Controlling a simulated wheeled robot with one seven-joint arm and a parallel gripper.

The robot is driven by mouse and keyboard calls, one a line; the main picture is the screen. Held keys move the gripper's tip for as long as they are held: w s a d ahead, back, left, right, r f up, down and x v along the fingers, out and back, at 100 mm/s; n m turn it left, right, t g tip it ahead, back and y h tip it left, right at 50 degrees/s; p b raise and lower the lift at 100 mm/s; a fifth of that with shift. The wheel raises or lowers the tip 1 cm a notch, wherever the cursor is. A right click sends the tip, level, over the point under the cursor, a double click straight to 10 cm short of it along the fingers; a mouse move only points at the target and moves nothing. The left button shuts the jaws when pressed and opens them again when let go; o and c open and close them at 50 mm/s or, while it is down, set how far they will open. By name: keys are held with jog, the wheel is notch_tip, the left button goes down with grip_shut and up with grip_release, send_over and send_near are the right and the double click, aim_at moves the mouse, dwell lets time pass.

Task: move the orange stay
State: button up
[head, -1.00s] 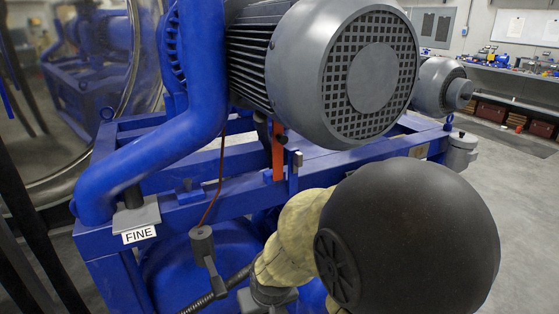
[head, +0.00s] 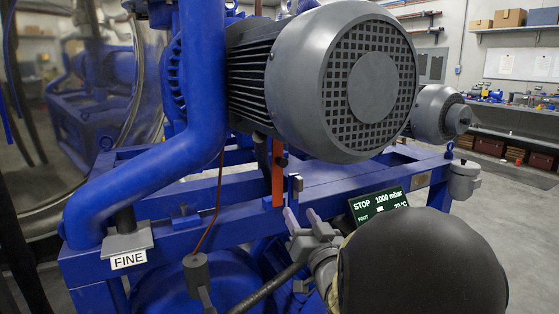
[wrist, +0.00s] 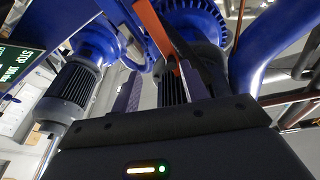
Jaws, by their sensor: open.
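The orange stay (head: 277,172) is a narrow upright strip below the large grey motor, at the blue frame's top rail. A small metal bracket with a pale top stands just right of it. My gripper (head: 304,219) is open and empty, fingers pointing up, a little below and right of the stay and apart from it. In the wrist view the stay (wrist: 153,25) runs down from the top edge towards the space between the fingers of my gripper (wrist: 160,85); its near end is partly hidden there.
The blue frame rail (head: 345,203) runs behind my gripper. The large grey motor (head: 345,80) overhangs the stay. A display (head: 378,203) reading STOP, 1000 mbar sits right of the gripper.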

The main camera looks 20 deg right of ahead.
aim_at(283, 166)
jog(key=r+t, duration=0.1)
jog(key=s+r, duration=0.1)
jog(key=r, duration=0.1)
jog(key=shift+s+d+t+y, duration=0.2)
jog(key=shift+t+y, duration=0.1)
jog(key=shift+t, duration=0.1)
jog(key=shift+w, duration=0.1)
jog(key=x, duration=1.7)
jog(key=shift+w, duration=0.15)
jog(key=shift+f, duration=0.1)
grip_shut()
